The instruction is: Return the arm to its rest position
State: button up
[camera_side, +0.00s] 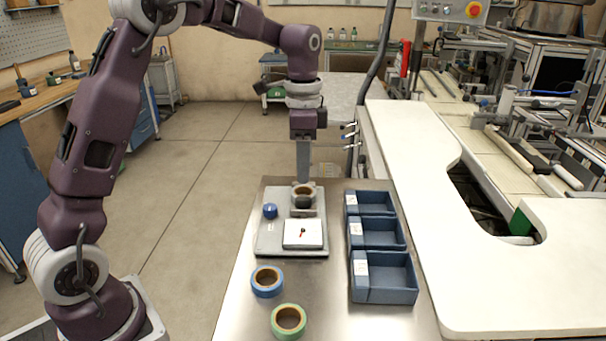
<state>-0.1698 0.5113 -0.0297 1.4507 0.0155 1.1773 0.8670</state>
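My gripper (303,180) points straight down over the far end of a grey board (265,240) on the metal table. Its tips are at or just above a brown tape reel (313,188) that sits by a dark holder on the board. I cannot tell whether they touch the reel or whether the fingers are apart. My arm is stretched out over the table. A blue tape reel (256,284) and a green tape reel (277,325) lie flat on the table nearer the camera, clear of the gripper.
Three blue bins (386,297) stand in a row to the right, seemingly empty. A white worktop (500,290) lies beyond them.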

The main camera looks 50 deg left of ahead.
jog(key=s+d+r+n+t, duration=0.2)
jog(key=s+r, duration=0.3)
jog(key=s, duration=0.3)
jog(key=s+d+r+n+t, duration=0.1)
jog(key=s+d+r+n, duration=0.25)
jog(key=s, duration=0.45)
jog(key=s+f+n+t, duration=0.2)
jog(key=s+n, duration=0.1)
jog(key=s, duration=0.9)
jog(key=shift+d+t, duration=0.3)
jog(key=shift+d, duration=0.15)
